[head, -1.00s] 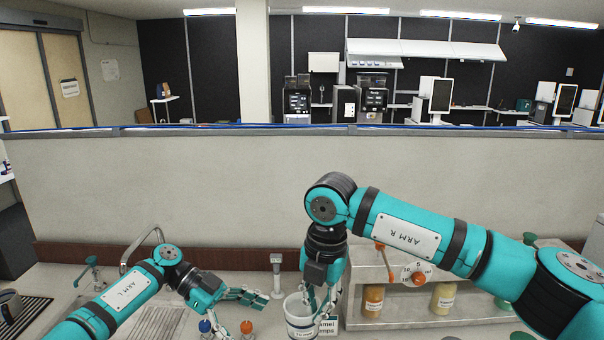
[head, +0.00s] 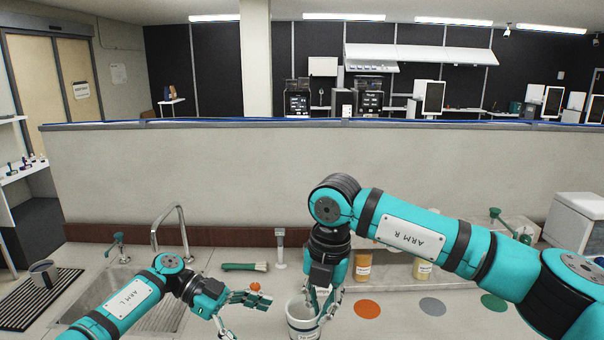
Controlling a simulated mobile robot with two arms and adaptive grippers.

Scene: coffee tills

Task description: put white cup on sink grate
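The white cup (head: 301,326) is upright at the bottom centre of the head view, its lower part cut off by the picture edge. My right gripper (head: 322,304) points down at its right rim and is shut on it, one finger seeming to be inside. The sink (head: 88,302) is at the left, and a ribbed grate (head: 165,316) shows in its right part, partly behind my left arm. My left gripper (head: 246,316) is open and empty, between the sink and the cup.
A dark ribbed mat (head: 22,306) with a metal pitcher (head: 43,272) lies left of the sink. A tall faucet (head: 182,230) stands behind the sink. A green-handled brush (head: 245,267), bottles (head: 363,262) and coloured discs (head: 367,309) are on the counter. A low wall (head: 200,175) closes the back.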

